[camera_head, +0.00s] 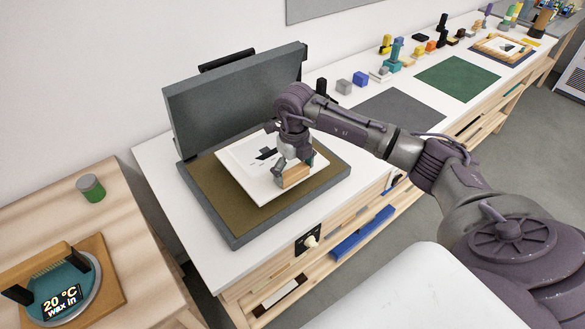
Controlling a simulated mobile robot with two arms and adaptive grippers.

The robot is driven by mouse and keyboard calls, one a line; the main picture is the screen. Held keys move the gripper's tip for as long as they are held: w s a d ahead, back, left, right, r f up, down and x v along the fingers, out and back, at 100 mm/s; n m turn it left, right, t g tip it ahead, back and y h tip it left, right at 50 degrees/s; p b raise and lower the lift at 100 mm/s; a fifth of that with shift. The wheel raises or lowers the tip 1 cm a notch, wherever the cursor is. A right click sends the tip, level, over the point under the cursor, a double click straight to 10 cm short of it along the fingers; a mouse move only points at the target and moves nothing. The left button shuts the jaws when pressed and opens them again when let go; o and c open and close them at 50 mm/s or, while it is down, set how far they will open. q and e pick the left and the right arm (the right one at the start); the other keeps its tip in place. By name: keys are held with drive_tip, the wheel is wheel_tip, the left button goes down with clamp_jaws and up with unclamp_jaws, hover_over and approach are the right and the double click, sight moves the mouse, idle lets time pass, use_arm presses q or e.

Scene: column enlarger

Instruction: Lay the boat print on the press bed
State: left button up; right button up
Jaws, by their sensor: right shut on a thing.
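The boat print (240,162) is a white, flat board with a small dark picture, partly hidden by my right gripper. It lies over the brown press bed (215,202); I cannot tell whether it touches the bed or is just above it. The press's grey lid (225,100) stands open behind. My right gripper (294,174) points down at the print's right part and is shut on a wooden block-like grip there, which appears to belong to the print. My left gripper is not in view.
A black dial panel (308,240) is on the bench front. A grey mat (390,118), a green mat (458,78) and another picture on a tray (503,47) lie along the bench. Several small blocks stand behind. A wax basin (65,290) and a green-grey jar (91,188) are at left.

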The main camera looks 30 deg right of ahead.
drive_tip(key=shift+f, duration=0.15)
drive_tip(key=shift+w+f+b, duration=0.15)
drive_tip(key=shift+f+b, duration=0.2)
drive_tip(key=shift+b, duration=0.05)
wheel_tip(320, 180, down, 2)
drive_tip(key=shift+f+b, duration=0.1)
drive_tip(key=shift+b, duration=0.8)
drive_tip(key=shift+f+b, duration=0.5)
drive_tip(key=shift+f, duration=0.35)
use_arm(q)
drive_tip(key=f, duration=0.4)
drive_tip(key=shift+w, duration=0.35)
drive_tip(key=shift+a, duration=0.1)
use_arm(e)
drive_tip(key=shift+r, duration=0.1)
